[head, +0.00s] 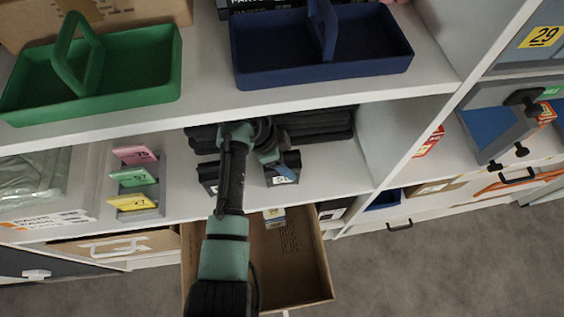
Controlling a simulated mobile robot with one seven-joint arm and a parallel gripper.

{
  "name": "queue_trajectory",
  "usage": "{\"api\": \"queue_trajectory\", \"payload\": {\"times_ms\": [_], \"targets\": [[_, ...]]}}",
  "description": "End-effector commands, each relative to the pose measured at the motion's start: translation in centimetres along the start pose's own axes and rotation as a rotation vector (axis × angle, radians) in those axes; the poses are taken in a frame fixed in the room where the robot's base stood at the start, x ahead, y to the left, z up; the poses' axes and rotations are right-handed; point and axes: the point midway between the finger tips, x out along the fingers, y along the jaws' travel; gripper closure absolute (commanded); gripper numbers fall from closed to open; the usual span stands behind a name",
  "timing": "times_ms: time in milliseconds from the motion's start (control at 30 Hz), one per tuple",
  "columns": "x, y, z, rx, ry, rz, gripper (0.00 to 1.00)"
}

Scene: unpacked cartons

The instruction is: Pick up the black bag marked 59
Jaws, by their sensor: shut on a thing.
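A small black bag (290,163) with a white tag stands on the middle shelf, in the centre of the head view. The number on its tag is too small to read for sure. My gripper (270,157) reaches into the shelf and is shut on this bag at its upper left side. The fingertips are partly hidden by the arm and the dark bag. Another black bag (208,175) with a pale tag stands to the left, partly behind my arm.
Black stacked items (318,123) lie behind the bag. A holder with coloured number cards (138,180) stands at left. A green caddy (130,75) and a blue caddy (280,65) sit on the shelf above. An open carton (312,270) is below.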

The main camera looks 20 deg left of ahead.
Motion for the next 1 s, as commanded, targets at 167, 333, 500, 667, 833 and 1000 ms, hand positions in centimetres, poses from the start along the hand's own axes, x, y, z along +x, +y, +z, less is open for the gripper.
{"api": "queue_trajectory", "payload": {"times_ms": [167,333,500,667,833,1000], "targets": [[0.0,0.0,0.0,0.0,0.0,0.0,0.96],[-0.1,0.0,0.0,0.0,0.0,-0.001,1.0],[-0.3,-0.1,-0.1,0.0,0.001,-0.001,1.0],[-1.6,-0.1,-0.7,0.002,0.001,-0.003,1.0],[-3.2,1.0,-1.4,0.0,0.002,0.002,1.0],[-3.1,4.9,-1.5,-0.001,0.004,0.002,1.0]]}}
